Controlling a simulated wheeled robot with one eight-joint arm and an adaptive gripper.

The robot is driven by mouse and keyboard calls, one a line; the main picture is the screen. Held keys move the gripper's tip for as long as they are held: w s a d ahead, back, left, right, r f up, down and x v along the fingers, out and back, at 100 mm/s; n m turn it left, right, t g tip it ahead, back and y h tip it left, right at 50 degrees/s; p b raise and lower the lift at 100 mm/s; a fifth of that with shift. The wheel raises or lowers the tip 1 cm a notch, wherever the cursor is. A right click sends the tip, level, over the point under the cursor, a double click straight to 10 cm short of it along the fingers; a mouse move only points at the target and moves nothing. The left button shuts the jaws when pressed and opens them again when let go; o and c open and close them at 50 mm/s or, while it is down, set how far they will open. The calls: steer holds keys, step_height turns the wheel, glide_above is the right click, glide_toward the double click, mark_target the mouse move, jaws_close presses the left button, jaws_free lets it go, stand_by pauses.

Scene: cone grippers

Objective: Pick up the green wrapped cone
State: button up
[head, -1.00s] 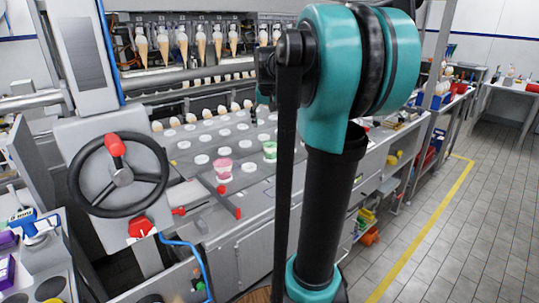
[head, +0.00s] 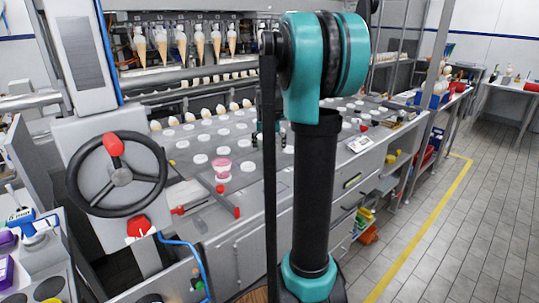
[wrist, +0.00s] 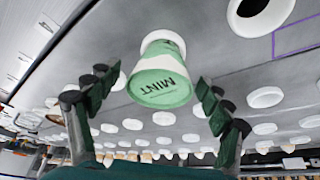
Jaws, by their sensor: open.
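The green wrapped cone (wrist: 160,82) shows in the wrist view as a pale green cup marked MINT, on a white round holder in the grey deck. My gripper (wrist: 157,84) is open, with one dark green finger on each side of the cone. Gaps show between both fingers and the cone, so nothing is held. In the head view the cone is hidden behind my arm.
A pink wrapped cone (head: 221,168) stands left of my arm on the machine deck (head: 195,150) among several white round holders. A black handwheel (head: 118,172) and a red-ended lever (head: 237,212) are further left. Several cones hang at the back (head: 199,44).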

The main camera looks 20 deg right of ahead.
steer(key=shift+f, duration=0.1)
steer(key=c, duration=0.9)
